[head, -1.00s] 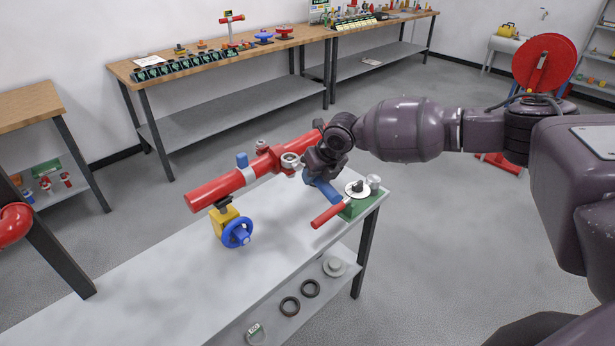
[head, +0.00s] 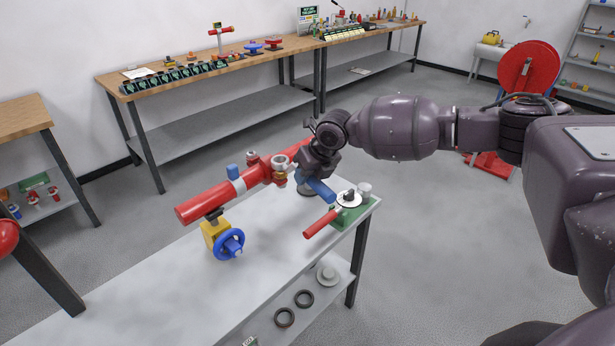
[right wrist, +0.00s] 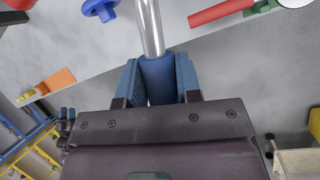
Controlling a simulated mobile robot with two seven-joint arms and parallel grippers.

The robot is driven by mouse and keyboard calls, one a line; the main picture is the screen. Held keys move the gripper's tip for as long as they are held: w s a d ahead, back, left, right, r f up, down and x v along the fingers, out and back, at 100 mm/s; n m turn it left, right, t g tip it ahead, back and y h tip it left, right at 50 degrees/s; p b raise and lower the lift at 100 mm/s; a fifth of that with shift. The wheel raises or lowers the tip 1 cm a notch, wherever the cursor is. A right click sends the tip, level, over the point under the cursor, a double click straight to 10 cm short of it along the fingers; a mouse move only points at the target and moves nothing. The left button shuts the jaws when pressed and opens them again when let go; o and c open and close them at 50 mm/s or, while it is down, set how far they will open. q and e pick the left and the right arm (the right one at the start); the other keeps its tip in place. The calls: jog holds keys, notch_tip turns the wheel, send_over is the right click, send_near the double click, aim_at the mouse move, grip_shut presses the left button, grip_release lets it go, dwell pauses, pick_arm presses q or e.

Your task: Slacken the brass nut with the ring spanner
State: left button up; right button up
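My right gripper (head: 312,178) is shut on the blue handle (head: 321,190) of the ring spanner, beside the red pipe. In the right wrist view the handle (right wrist: 159,80) sits between both fingers, and its bright metal shaft (right wrist: 150,25) runs out of the top of the picture. The brass nut (head: 279,176) shows small at the fitting on the red pipe (head: 205,201), just left of the gripper. The spanner's ring is not clearly visible, so I cannot tell whether it is around the nut. My left gripper is not in view.
The pipe is above a grey bench (head: 190,290). A blue handwheel (head: 229,244) on a yellow valve body is below its left end. A red lever (head: 321,224) on a green base is right of the spanner. The bench's front left is clear.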

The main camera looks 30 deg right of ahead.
grip_shut()
jog(key=shift+r, duration=0.2)
jog(key=shift+r, duration=2.35)
